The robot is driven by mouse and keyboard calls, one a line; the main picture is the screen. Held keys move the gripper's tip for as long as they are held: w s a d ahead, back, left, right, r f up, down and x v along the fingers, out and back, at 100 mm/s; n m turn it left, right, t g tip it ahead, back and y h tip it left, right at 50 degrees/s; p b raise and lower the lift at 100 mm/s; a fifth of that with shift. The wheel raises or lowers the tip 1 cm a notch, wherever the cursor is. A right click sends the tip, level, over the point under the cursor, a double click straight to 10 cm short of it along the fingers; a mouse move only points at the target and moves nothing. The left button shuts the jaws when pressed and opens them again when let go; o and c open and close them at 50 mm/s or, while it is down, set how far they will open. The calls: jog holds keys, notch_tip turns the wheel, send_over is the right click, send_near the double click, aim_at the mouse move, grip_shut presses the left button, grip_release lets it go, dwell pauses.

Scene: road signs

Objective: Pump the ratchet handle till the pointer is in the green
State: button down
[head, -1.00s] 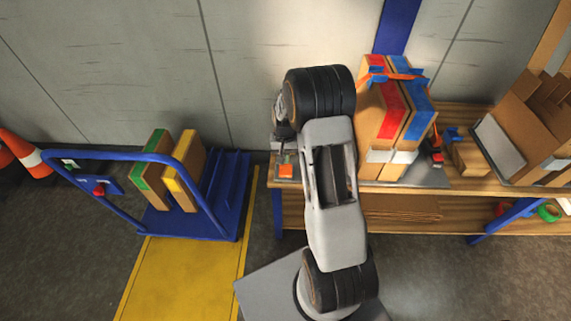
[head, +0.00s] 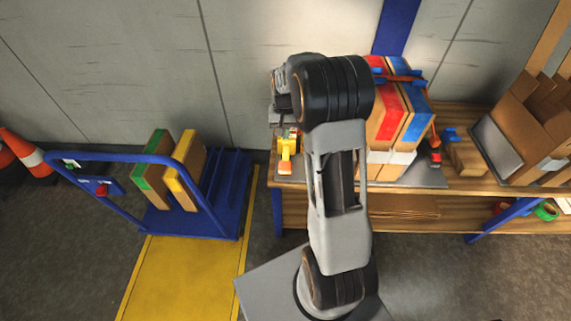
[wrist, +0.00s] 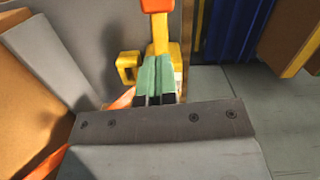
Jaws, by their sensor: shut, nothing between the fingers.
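The yellow ratchet (head: 287,148) stands at the left end of the workbench, below my wrist in the head view. In the wrist view its upright yellow lever (wrist: 160,38) ends in an orange-red grip (wrist: 157,5), and a yellow bracket (wrist: 128,67) sticks out to the left. My gripper (wrist: 154,77) is shut and empty, its green fingers overlapping the lower part of the lever; I cannot tell whether they touch. No pointer or green zone can be made out; part of the ratchet is hidden behind the fingers.
Strapped cartons (head: 392,120) stand on the workbench (head: 461,181) right of my arm. An orange strap (wrist: 50,161) runs at lower left in the wrist view. A blue cart (head: 220,215) with boxes stands left. Yellow floor marking (head: 180,285) lies clear in front.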

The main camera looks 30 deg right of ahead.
jog(key=shift+w+r, duration=0.1)
jog(key=shift+r, duration=1.3)
jog(key=s+a+r+n+t+p, duration=0.2)
jog(key=s+a+r+p, duration=0.3)
jog(key=s+r, duration=0.4)
jog(key=s+a+r+n+t+p, duration=0.2)
jog(key=s+a+r+p, duration=0.4)
jog(key=s+r, duration=0.4)
jog(key=shift+s+r+n+t+p, duration=0.25)
jog(key=shift+r+n+t+p, duration=0.05)
jog(key=shift+r+n+p, duration=0.15)
